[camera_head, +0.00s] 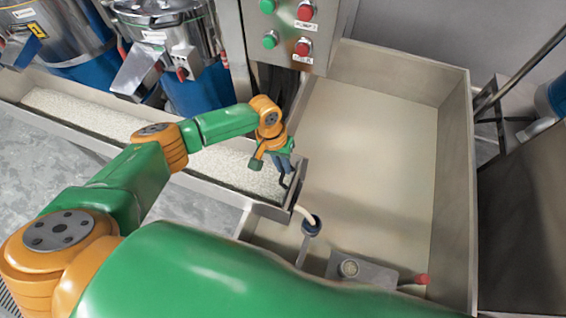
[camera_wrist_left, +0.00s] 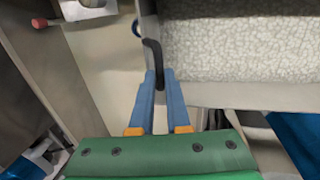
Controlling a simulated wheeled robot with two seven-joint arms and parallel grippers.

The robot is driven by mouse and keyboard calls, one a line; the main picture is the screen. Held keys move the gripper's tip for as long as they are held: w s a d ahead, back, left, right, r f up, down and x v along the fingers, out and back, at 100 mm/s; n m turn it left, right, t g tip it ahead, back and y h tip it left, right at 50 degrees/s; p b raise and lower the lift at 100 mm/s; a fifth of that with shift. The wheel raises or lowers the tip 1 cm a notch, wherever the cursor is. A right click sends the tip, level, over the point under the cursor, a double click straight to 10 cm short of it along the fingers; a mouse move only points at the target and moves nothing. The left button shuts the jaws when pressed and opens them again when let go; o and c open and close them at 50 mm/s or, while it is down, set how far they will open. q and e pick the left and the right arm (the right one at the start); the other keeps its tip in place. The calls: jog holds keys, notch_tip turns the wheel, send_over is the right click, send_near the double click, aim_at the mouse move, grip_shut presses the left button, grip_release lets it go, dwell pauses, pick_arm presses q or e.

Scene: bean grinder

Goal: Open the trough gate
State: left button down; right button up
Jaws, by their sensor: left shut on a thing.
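The metal trough (camera_head: 215,187) runs from the left to the middle in the head view, with pale grainy material (camera_head: 235,168) in it. Its end plate, apparently the gate (camera_head: 294,188), stands at the trough's right end beside the large bin. A black bent handle (camera_wrist_left: 154,52) shows at this end in the left wrist view. My left gripper (camera_head: 286,180) is at the trough end, and its blue fingers (camera_wrist_left: 158,75) are shut on the black handle. Grainy material lies behind the trough wall in the wrist view. My right gripper is out of view.
A large pale bin (camera_head: 375,140) lies right of the trough. A pale hose with a dark blue ring (camera_head: 312,224) and a metal block (camera_head: 362,270) with a red-tipped lever (camera_head: 421,279) are low in the bin. A button panel (camera_head: 290,30) stands behind.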

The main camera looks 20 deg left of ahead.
pick_arm(q)
jog(key=shift+w+r, duration=0.15)
jog(key=shift+r, duration=0.15)
jog(key=c, duration=1.2)
grip_release()
jog(key=shift+o, duration=0.2)
notch_tip(320, 180, up, 7)
jog(key=a, duration=0.1)
jog(key=shift+a, duration=0.15)
jog(key=shift+s, duration=0.2)
